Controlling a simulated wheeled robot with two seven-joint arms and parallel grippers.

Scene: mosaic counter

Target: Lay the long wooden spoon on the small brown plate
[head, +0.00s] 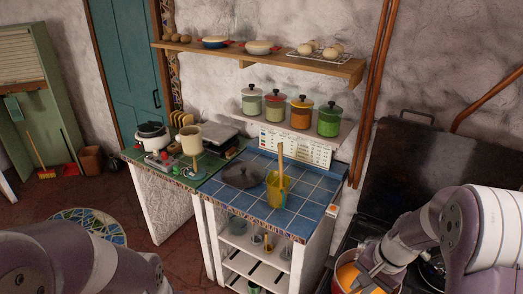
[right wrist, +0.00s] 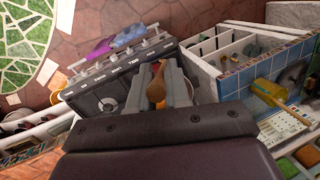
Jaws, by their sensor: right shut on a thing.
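My right gripper (head: 366,280) is low at the right in the head view, at the orange pot (head: 346,276). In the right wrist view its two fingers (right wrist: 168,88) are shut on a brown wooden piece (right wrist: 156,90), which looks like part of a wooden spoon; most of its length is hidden. Another wooden utensil (head: 281,155) stands upright in a yellow jug (head: 274,190) on the blue tiled counter. I cannot make out a small brown plate in either view. My left arm enters at the lower left, but its gripper is out of view.
A dark round lid or pan (head: 243,175) lies beside the jug on the blue tiled counter (head: 302,208). Several lidded canisters stand on a low shelf (head: 341,138) behind. A dark stove (right wrist: 100,100) with knobs shows in the wrist view. The counter's front right is clear.

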